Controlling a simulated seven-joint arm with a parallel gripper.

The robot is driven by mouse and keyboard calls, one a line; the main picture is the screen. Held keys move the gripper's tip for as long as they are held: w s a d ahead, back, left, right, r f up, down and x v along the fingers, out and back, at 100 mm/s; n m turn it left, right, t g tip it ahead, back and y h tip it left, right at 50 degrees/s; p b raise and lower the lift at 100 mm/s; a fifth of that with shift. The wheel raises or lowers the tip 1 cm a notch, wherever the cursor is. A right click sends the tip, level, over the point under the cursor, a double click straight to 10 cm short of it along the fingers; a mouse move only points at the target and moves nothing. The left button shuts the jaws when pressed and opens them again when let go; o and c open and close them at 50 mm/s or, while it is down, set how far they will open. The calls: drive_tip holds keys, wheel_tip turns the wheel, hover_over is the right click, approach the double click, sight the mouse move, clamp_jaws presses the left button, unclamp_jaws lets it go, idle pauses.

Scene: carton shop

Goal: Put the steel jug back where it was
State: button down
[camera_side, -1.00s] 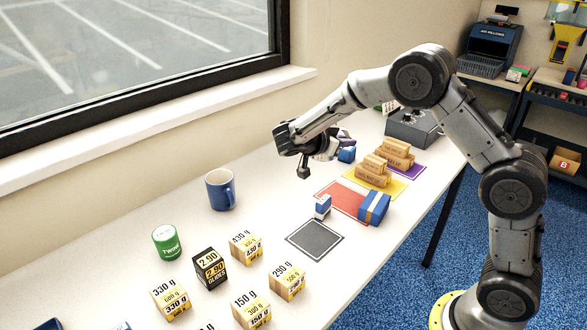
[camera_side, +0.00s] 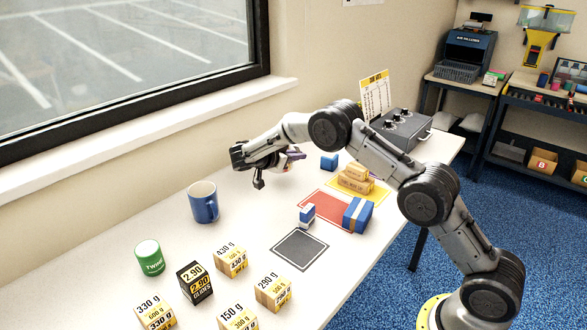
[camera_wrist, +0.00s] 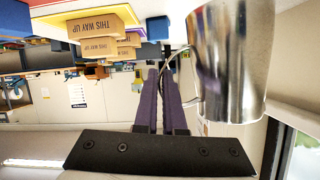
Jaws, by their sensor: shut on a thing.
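The steel jug (camera_wrist: 232,65) is shiny and fills the upper right of the wrist view, its far end cut off by the frame. Its thin handle (camera_wrist: 184,62) runs to the tips of my gripper's purple fingers (camera_wrist: 164,80), which are close together on it. In the side view my gripper (camera_side: 296,154) is over the far part of the table, between the blue mug and the blue block. I cannot make out the jug there; the arm's end seems to hide it. The jug's tilt and height above the table are unclear.
A dark grey mat (camera_side: 299,250), a red mat (camera_side: 327,213), blue boxes (camera_side: 357,215) and stacked tan cartons (camera_side: 356,180) lie near the arm. A control box (camera_side: 402,130) stands behind.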

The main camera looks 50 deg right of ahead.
drive_tip(key=shift+w+d+f, duration=0.2)
drive_tip(key=shift+w+f, duration=0.3)
drive_tip(key=shift+f, duration=0.1)
drive_tip(key=shift+w+d+f, duration=0.15)
drive_tip(key=shift+w+f, duration=0.35)
drive_tip(key=shift+f, duration=1.55)
drive_tip(key=c, duration=1)
unclamp_jaws()
drive_tip(key=shift+f, duration=0.1)
drive_tip(key=shift+a, duration=0.1)
